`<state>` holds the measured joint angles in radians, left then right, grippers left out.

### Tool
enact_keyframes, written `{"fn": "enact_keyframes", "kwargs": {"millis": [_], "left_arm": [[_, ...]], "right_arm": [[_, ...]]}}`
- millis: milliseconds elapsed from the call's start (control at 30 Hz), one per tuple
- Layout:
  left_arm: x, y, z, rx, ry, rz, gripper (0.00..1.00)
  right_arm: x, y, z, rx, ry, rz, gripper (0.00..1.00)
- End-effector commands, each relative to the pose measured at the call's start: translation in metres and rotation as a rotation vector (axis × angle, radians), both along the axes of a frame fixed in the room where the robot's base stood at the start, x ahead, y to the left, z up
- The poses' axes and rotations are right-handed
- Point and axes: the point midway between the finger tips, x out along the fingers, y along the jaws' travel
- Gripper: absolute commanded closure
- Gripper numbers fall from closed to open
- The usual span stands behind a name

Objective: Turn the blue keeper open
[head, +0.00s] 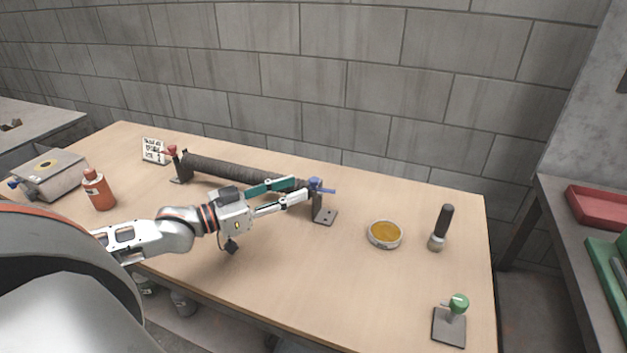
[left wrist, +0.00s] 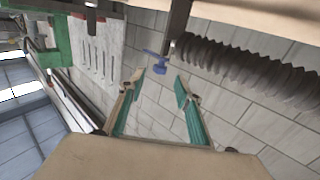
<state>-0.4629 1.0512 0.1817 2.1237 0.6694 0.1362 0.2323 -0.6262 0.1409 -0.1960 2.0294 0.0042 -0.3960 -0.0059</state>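The blue keeper (head: 318,186) sits on top of the dark metal bracket (head: 325,211) at the right end of the black mesh tube (head: 235,169). Its handle points to the right in the head view. In the left wrist view the blue keeper (left wrist: 158,66) shows just beyond the fingertips, beside the ribbed tube (left wrist: 240,68). My left gripper (head: 301,189) is open, with its green-padded fingers spread close to the keeper. The wrist view shows no object between the fingers (left wrist: 160,82). Whether a fingertip touches the keeper cannot be told. My right gripper is not in view.
A red keeper (head: 172,150) is at the tube's left end, near a small sign (head: 153,150). An orange bottle (head: 99,190) and a metal box (head: 50,175) are at left. A round tin (head: 385,234), brush (head: 441,228) and green-knobbed stand (head: 452,320) are at right.

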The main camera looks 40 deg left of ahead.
Motion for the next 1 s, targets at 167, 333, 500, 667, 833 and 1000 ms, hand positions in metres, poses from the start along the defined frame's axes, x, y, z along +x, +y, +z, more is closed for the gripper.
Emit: {"fn": "enact_keyframes", "kwargs": {"millis": [167,333,500,667,833,1000], "left_arm": [[0.017,-0.007,-0.001,0.001,-0.002,-0.001,0.66],[0.032,-0.014,-0.001,0.002,-0.004,0.000,0.66],[0.046,-0.020,-0.001,0.002,-0.003,0.000,0.66],[0.056,-0.024,-0.001,0.004,-0.003,0.001,0.66],[0.061,-0.027,0.000,0.003,-0.003,0.000,0.66],[0.062,-0.028,0.000,0.003,-0.003,0.000,0.66]], "right_arm": [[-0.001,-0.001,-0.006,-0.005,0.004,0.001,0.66],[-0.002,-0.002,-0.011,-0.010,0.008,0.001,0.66],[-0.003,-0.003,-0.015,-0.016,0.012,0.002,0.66],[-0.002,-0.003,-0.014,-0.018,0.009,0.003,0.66],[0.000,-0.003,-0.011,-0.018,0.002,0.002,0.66],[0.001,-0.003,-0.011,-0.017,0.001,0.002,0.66]]}}
